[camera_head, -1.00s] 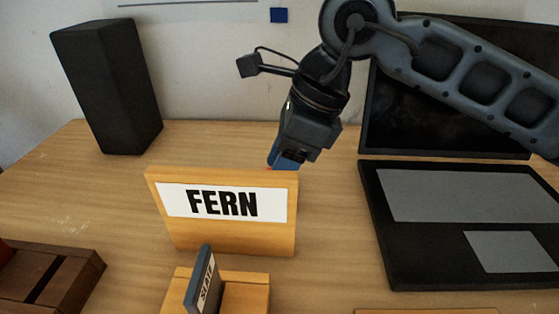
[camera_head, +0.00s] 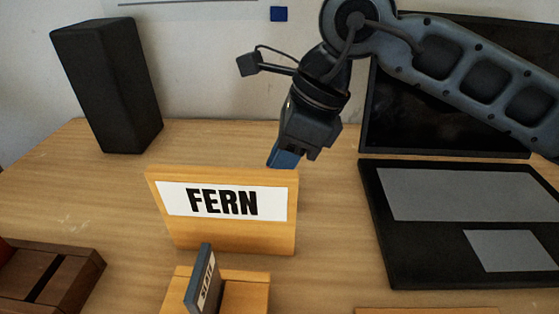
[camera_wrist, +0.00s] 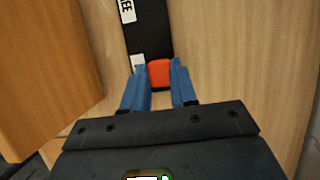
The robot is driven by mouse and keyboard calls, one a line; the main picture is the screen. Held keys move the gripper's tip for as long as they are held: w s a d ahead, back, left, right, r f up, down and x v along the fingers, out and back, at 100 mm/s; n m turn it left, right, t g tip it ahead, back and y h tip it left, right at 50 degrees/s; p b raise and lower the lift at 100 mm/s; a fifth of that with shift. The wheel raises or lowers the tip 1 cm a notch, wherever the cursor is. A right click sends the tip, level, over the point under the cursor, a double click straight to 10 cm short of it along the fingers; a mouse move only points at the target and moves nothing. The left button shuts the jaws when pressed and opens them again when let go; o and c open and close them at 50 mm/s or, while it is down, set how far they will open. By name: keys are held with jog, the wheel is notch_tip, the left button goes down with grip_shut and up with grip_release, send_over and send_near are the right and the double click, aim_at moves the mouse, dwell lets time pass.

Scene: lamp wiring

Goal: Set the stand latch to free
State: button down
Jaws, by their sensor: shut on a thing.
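In the wrist view, a black strip (camera_wrist: 150,32) runs away from my gripper. It has a white label ending in "EE" at its far part and another small white patch near its close end. An orange-red knob (camera_wrist: 160,73) sits at the strip's near end. My gripper (camera_wrist: 160,80) has its two blue fingers shut on the knob, one on each side. In the head view, my gripper (camera_head: 284,160) points down just behind the right end of the wooden FERN board (camera_head: 222,238); the knob and strip are hidden there.
The board's wooden side (camera_wrist: 40,70) stands close on the left in the wrist view. A laptop (camera_head: 385,255) is to the right, a black speaker (camera_head: 108,85) at back left. A small wooden holder (camera_head: 250,292) with a dark plate (camera_head: 203,280) stands in front.

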jog(key=a+b, duration=0.2)
jog(key=a, duration=0.6)
jog(key=shift+w+a+b, duration=0.15)
jog(key=shift+a+b, duration=0.05)
jog(key=shift+b, duration=0.2)
jog(key=shift+a+r, duration=0.1)
jog(key=shift+a, duration=0.4)
jog(key=c, duration=0.9)
grip_release()
jog(key=shift+a, duration=0.1)
jog(key=shift+b+v, duration=0.4)
jog(key=shift+v, duration=3.45)
